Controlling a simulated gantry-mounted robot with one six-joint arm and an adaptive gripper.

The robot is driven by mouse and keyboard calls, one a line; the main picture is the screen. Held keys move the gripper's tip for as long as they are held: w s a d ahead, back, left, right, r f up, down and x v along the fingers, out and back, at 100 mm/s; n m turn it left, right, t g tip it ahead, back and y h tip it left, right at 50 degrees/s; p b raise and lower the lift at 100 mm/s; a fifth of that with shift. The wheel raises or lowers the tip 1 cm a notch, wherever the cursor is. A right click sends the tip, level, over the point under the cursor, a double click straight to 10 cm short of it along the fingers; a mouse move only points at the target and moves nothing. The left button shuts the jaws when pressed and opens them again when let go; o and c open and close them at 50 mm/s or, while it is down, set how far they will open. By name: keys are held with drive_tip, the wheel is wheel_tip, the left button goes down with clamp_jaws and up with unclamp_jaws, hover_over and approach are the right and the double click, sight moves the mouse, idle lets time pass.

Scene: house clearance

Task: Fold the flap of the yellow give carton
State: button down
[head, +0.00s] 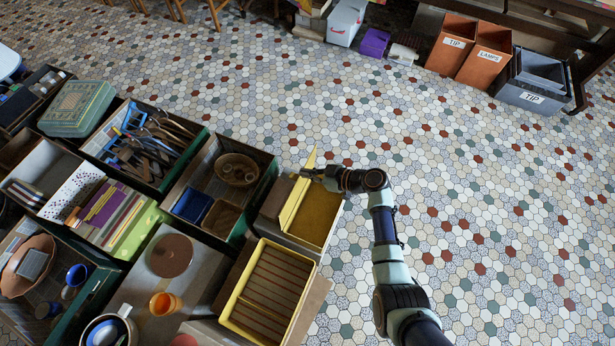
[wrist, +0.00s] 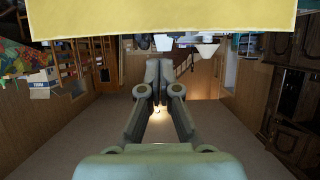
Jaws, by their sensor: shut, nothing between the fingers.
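The yellow carton (head: 316,217) stands at the right end of the group of containers in the head view, its yellow inside partly showing. A yellow panel, which looks like its flap (head: 292,204), stands raised along its left side. A pale yellow pointed piece (head: 311,159) rises at its far end. My gripper (head: 312,173) is at the carton's far end, close to the raised yellow parts; contact cannot be told. In the wrist view my gripper (wrist: 161,72) is shut and empty, and a yellow panel (wrist: 160,18) spans the top of the picture.
A yellow-rimmed crate (head: 234,309) with slats stands nearer. Left are trays of tools (head: 147,142), a box with bowls (head: 224,181) and an orange cup (head: 162,304).

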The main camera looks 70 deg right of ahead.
sight(300, 181)
wheel_tip(300, 181, down, 8)
drive_tip(key=b, duration=0.5)
drive_tip(key=shift+b, duration=0.3)
drive_tip(key=shift+w, duration=0.1)
idle(0.5)
drive_tip(key=w+b, duration=0.1)
drive_tip(key=w, duration=0.1)
drive_tip(key=shift+w+r, duration=0.1)
drive_tip(key=shift+w, duration=0.3)
drive_tip(key=shift+w+r, duration=0.1)
drive_tip(key=shift+w, duration=0.2)
drive_tip(key=shift+s+r, duration=0.15)
drive_tip(key=shift+s, duration=0.1)
wheel_tip(300, 181, up, 6)
drive_tip(key=s+p, duration=0.1)
drive_tip(key=p, duration=0.4)
drive_tip(key=shift+s, duration=0.4)
